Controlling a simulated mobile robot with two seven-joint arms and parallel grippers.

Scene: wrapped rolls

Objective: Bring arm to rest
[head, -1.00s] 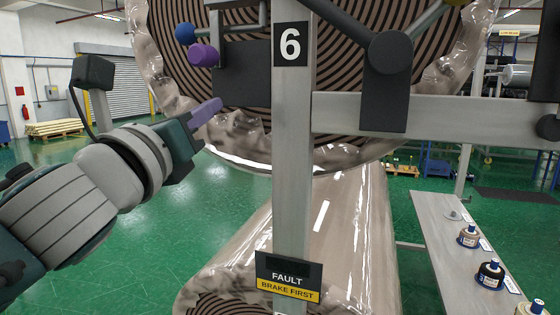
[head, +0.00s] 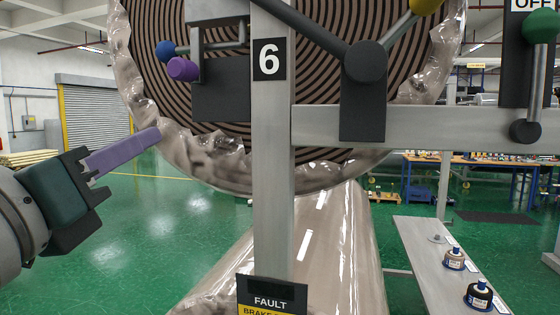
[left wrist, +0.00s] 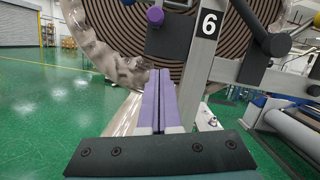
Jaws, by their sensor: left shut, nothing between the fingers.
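My left gripper (head: 155,134) comes in from the left in the head view, its purple fingers pointing right toward the wrapped roll. In the left wrist view its fingers (left wrist: 161,72) lie together, shut with nothing between them. The large wrapped roll (head: 300,110) hangs behind the grey post marked 6 (head: 268,170). Crinkled clear film covers its rim. The fingertips appear close to the roll's left edge in the head view; I cannot tell the exact gap. My right gripper is not in view.
Levers with a blue knob (head: 166,51), a purple knob (head: 183,69) and a green knob (head: 541,26) stick out from the frame. A second wrapped roll (head: 300,255) lies below. A bench (head: 445,255) with small bottles stands at right. Green floor at left is clear.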

